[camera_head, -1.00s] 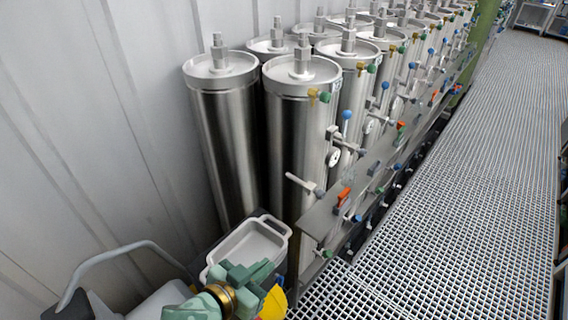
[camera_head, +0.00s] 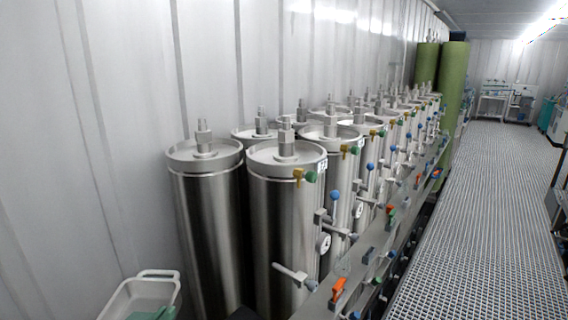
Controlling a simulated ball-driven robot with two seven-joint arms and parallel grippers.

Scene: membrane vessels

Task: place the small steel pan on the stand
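No clearly steel pan and no stand can be made out in this view. A pale grey, open rectangular pan or tub (camera_head: 131,287) with a loop handle on its far rim is at the bottom left, cut off by the frame edge. I cannot tell whether it is the small steel pan. My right gripper is out of view.
Tall steel vessels (camera_head: 285,215) stand in rows along the white ribbed wall (camera_head: 90,120). Valves and an orange handle (camera_head: 338,290) stick out at their front. A grated walkway (camera_head: 475,220) runs clear on the right, with green columns (camera_head: 453,95) farther back.

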